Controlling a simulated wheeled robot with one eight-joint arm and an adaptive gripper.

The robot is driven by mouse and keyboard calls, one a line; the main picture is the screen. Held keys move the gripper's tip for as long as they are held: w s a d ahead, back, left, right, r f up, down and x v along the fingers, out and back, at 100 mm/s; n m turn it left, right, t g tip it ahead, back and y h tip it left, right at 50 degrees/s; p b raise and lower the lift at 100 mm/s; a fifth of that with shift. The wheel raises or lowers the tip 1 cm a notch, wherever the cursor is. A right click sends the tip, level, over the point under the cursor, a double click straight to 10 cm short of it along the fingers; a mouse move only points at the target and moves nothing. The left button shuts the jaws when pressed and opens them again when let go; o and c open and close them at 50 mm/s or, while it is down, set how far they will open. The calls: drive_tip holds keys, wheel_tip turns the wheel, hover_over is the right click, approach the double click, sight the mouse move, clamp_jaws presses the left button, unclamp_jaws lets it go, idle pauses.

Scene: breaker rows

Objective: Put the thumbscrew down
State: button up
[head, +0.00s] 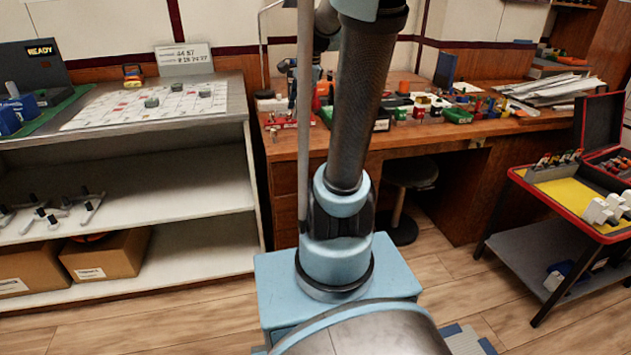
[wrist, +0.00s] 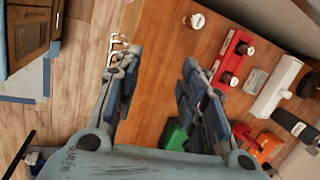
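My gripper (wrist: 160,78) is open in the wrist view, its two fingers well apart with bare wooden desk top showing between them. I see nothing held between the fingertips. A small round white-topped piece (wrist: 194,20) stands alone on the desk, beyond the fingertips and apart from them. I cannot tell whether it is the thumbscrew. Thin pale metal pieces (wrist: 117,46) show at the desk's edge by the left fingertip, too small to identify. In the head view my arm hides much of the gripper, near the desk's left end.
The wooden desk (head: 440,134) holds a red tray (wrist: 232,62) with white-topped knobs, a green bin (head: 457,115) and several small parts. A shelf unit (head: 130,171) stands left, a stool (head: 411,173) under the desk. A red-rimmed cart (head: 562,222) stands right. Floor between is partly clear.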

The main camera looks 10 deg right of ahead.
drive_tip(key=s+f+n+h, duration=0.1)
drive_tip(key=s+f+n, duration=0.6)
drive_tip(key=s, duration=0.4)
drive_tip(key=s+f+n+h, duration=0.1)
drive_tip(key=s+f+n, duration=0.6)
drive_tip(key=s, duration=0.5)
drive_tip(key=n, duration=0.2)
drive_tip(key=shift+s+f+n+g, duration=0.2)
drive_tip(key=shift+n+g, duration=0.1)
drive_tip(key=shift+n, duration=0.1)
drive_tip(key=shift+w+f, duration=0.2)
drive_tip(key=shift+w, duration=0.25)
